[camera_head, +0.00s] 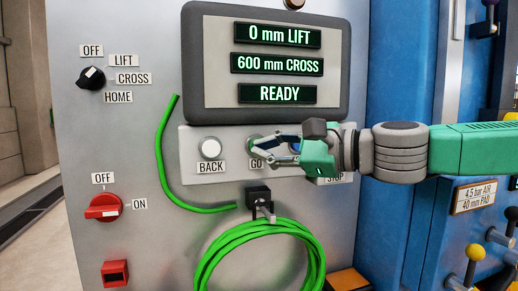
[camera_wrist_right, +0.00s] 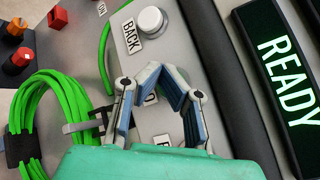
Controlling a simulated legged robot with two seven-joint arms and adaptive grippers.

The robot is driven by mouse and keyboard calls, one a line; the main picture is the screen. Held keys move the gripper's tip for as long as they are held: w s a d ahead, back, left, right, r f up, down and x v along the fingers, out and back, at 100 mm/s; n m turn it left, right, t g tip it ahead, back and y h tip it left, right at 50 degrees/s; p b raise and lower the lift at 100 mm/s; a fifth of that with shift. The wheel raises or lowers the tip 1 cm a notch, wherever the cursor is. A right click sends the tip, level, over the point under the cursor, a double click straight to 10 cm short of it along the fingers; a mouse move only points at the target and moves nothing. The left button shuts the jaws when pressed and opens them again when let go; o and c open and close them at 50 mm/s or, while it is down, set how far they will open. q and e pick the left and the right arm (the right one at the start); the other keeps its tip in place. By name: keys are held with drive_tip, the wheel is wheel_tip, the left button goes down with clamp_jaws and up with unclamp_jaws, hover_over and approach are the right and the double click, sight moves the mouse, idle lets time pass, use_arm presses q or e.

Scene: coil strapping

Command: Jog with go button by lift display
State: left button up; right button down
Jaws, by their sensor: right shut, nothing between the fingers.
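The lift display (camera_head: 278,35) at the top of the panel screen reads 0 mm LIFT. Below it are 600 mm CROSS and READY (camera_wrist_right: 288,82). The GO button (camera_head: 254,141) is mostly hidden behind my right gripper (camera_head: 254,146), whose fingertips lie over it. Only part of a green rim and the GO label (camera_head: 257,163) show. In the wrist view my right gripper (camera_wrist_right: 161,70) is shut and empty, its fingertips together near the button strip; contact cannot be told. The black mode selector (camera_head: 91,78) has OFF, LIFT, CROSS and HOME. My left gripper is out of view.
The white BACK button (camera_head: 210,149) is left of GO. A STOP label (camera_head: 334,180) shows partly under my right wrist. A green hose coil (camera_head: 262,258) hangs below from a black holder (camera_head: 258,195). A red switch (camera_head: 104,207) sits lower left.

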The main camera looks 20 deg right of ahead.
drive_tip(key=shift+w, duration=0.55)
idle(2.1)
drive_tip(key=shift+s, duration=0.95)
drive_tip(key=s, duration=0.5)
drive_tip(key=shift+d, duration=0.1)
